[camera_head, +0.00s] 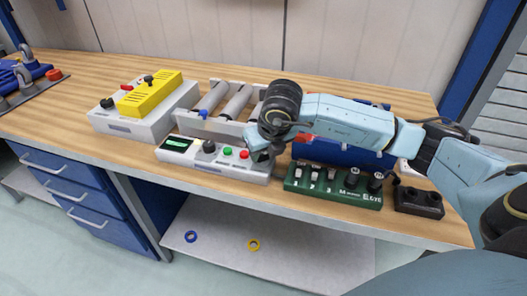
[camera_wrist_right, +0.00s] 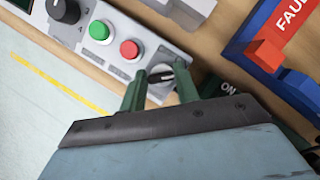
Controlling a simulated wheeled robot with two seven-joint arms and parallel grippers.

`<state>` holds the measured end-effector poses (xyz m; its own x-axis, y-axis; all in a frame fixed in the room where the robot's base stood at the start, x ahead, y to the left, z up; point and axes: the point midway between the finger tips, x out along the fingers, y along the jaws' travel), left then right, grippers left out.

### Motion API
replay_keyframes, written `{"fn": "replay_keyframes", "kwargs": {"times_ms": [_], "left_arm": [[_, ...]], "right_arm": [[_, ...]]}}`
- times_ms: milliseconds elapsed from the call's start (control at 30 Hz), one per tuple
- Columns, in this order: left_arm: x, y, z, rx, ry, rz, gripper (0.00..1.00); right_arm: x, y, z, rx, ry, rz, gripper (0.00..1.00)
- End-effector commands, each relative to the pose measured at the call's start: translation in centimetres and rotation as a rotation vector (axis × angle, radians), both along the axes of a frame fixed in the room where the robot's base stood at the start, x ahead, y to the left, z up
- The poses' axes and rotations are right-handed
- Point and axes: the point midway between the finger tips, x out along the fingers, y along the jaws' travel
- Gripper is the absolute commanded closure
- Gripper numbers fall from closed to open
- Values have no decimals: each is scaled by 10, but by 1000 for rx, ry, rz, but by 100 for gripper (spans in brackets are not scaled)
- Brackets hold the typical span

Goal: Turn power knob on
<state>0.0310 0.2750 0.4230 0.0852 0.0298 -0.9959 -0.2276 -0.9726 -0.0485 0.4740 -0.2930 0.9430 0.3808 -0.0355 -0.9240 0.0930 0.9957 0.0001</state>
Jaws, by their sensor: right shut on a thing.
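The white control panel (camera_head: 228,168) stands at the front edge of the bench, with a lit display, a black knob (camera_head: 208,146), a green button (camera_head: 228,151) and a red button (camera_head: 244,154). My right gripper (camera_head: 262,158) reaches down over the panel's right end. The knob's markings are mostly hidden between the fingers. My left gripper is out of view.
A green block with several switches (camera_head: 333,186) stands close to the right of the gripper. A roller unit (camera_head: 225,105) lies behind the panel, and a white box with a yellow top (camera_head: 145,108) stands at left. A blue box with a red "FAU..." label (camera_wrist_right: 285,35) is nearby.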

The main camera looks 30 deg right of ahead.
Motion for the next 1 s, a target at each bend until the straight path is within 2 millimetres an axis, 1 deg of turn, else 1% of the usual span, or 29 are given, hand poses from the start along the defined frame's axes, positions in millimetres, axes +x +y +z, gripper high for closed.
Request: {"fn": "replay_keyframes", "kwargs": {"times_ms": [300, 333, 467, 500, 733, 833, 933, 1000], "left_arm": [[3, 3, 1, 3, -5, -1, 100], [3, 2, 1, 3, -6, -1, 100], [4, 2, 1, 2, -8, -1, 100], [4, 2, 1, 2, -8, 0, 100], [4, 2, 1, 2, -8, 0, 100], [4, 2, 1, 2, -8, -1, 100], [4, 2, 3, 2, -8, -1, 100], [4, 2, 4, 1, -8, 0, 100]], "right_arm": [[0, -1, 1, 0, -1, -4, 92], [0, -1, 1, -1, -1, -4, 67], [0, -1, 0, 0, -1, -3, 50], [0, 0, 0, 0, -1, -2, 47], [0, 0, 0, -1, 0, -1, 47], [-1, 0, 4, 0, -1, -1, 47], [-5, 1, 15, 1, -4, 0, 47], [-10, 1, 28, -1, -4, 2, 47]]}}
